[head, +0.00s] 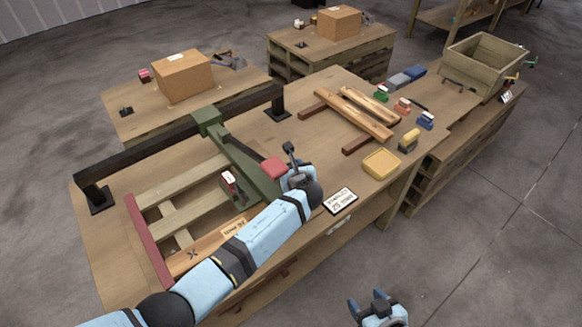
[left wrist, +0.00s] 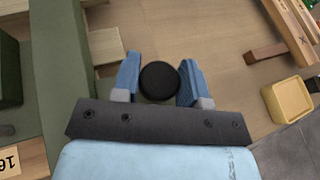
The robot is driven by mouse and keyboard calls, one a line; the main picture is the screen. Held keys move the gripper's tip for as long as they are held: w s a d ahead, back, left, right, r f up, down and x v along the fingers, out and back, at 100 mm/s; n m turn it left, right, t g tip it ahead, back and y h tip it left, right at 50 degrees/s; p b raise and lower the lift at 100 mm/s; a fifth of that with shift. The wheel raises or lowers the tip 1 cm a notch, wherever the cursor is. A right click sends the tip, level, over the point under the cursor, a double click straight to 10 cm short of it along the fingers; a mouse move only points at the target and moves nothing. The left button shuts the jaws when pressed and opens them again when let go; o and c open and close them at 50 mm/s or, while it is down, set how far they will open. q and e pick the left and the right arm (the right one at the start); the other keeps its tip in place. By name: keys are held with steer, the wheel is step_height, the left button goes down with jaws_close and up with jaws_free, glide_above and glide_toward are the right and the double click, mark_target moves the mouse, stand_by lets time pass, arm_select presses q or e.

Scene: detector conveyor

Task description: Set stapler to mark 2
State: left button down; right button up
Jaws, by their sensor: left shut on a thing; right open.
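A green beam (head: 240,155), apparently the sliding stapler carriage, rides on a black rail (head: 150,147) above the bench. A red block (head: 273,168) sits on its near end. My left gripper (head: 298,178) is at this near end, beside a dark upright lever (head: 291,155). In the left wrist view the left fingers (left wrist: 159,80) are shut on a round black knob (left wrist: 159,82); the green beam (left wrist: 62,70) is to its left. Whether the knob belongs to the lever is unclear. My right gripper (head: 378,305) is open and empty, off the bench's near side. I cannot make out a mark 2.
A slatted wooden frame (head: 178,205) lies under the beam. A printed card (head: 340,201) lies on the near bench edge. A yellow box (head: 381,163), loose planks (head: 355,115) and several small coloured items lie right. A wooden crate (head: 484,65) stands at the far right.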

arm_select(q)
steer(key=c, duration=0.7)
jaws_free()
steer(key=shift+a, duration=0.1)
steer(key=shift+s+r, duration=0.15)
steer(key=shift+s, duration=0.2)
steer(key=v, duration=1.3)
steer(key=shift+w+r, duration=0.1)
steer(key=shift+r, duration=0.05)
